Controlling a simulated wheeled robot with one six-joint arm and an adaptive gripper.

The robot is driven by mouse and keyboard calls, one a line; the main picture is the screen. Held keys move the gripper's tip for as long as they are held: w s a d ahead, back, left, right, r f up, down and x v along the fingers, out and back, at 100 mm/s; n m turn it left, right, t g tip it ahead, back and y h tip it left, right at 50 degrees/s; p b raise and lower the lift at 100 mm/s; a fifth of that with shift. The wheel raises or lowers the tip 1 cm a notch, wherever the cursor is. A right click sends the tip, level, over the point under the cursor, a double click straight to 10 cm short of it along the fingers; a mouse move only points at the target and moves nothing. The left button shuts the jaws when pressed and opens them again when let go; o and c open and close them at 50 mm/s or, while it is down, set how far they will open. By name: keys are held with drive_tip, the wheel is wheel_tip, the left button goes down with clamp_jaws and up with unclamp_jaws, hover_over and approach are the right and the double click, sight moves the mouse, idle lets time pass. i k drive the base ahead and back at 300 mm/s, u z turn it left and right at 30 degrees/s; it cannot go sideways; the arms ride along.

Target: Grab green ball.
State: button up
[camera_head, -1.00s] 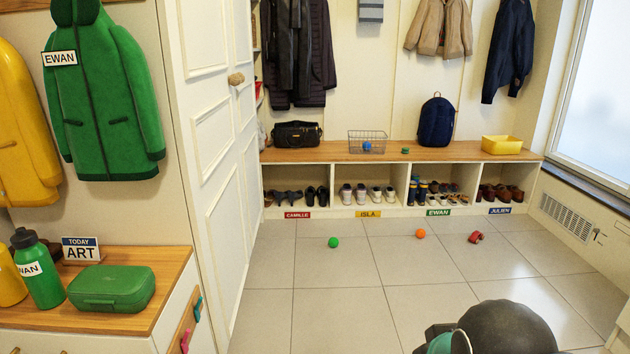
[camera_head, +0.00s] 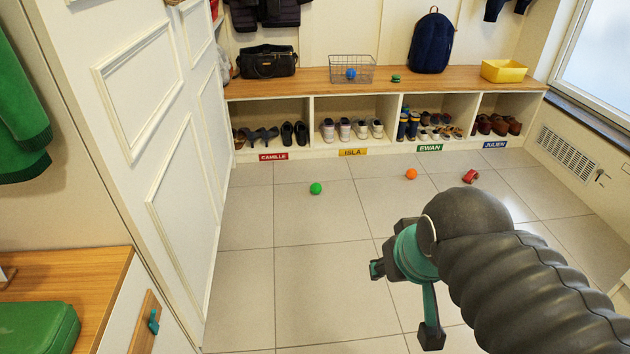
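My arm reaches in from the lower right. My gripper (camera_head: 404,312) is at its end, in the foreground to the right of the ball and clearly apart from it.
An orange ball (camera_head: 411,174) and a red object (camera_head: 470,176) lie on the floor to the right. The cubby bench (camera_head: 300,88) with shoes stands behind. A white door (camera_head: 160,120) and a wooden-topped cabinet (camera_head: 95,270) border the left. The floor around the green ball is clear.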

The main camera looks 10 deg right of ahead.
sight(316, 188)
drive_tip(key=z, duration=0.25)
drive_tip(key=i, duration=1.4)
drive_tip(key=u, duration=0.65)
drive_tip(key=i, duration=0.95)
drive_tip(key=u, duration=0.65)
